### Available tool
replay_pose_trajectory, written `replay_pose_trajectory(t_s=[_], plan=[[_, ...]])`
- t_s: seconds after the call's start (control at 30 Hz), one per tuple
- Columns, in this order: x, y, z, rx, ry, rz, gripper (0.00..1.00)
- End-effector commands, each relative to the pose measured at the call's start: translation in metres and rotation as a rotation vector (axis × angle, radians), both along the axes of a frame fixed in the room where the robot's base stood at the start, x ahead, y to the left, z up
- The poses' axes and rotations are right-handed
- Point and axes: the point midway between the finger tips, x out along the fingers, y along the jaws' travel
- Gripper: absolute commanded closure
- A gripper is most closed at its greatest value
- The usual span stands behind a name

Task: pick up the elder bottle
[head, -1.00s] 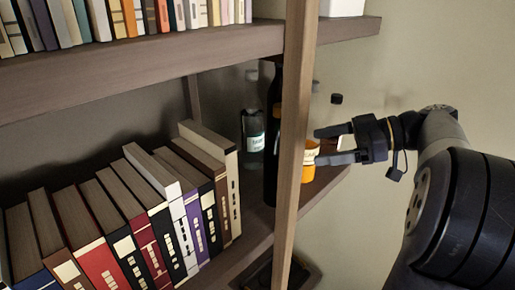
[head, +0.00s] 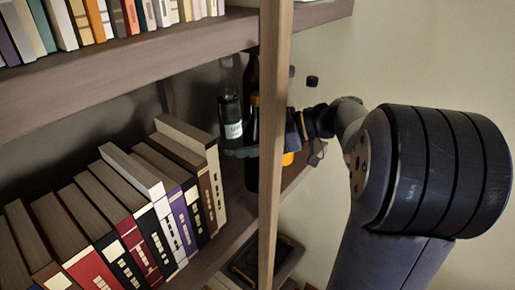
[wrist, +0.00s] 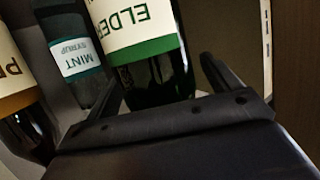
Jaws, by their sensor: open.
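The elder bottle (wrist: 150,45) is dark green glass with a cream label reading "ELDE" upside down and a green band. In the wrist view it stands between the two open fingers of my gripper (wrist: 163,68), with dark fingers on either side; I cannot tell whether they touch it. In the head view, my gripper reaches behind the wooden post, and one finger shows left of it. A dark bottle (head: 251,110) stands there beside the post; I cannot tell whether it is the elder bottle.
A mint syrup bottle (wrist: 78,50) stands close behind the left finger; it also shows in the head view (head: 232,118). A bottle with an orange band (wrist: 18,100) is at far left. An orange item (head: 288,158) is right of the post (head: 270,150). Books (head: 130,215) fill the shelf left.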

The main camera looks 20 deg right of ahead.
Motion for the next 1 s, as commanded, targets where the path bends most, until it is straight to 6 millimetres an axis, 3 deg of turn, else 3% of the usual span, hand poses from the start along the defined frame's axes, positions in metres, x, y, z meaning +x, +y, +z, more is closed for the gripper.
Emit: replay_pose_trajectory(t_s=[0.3, 1.0], plan=[[0.0019, 0.005, -0.0023, 0.0, 0.0, -0.001, 0.16], [0.0017, 0.0048, -0.0018, 0.0, 0.0, -0.001, 0.73]])
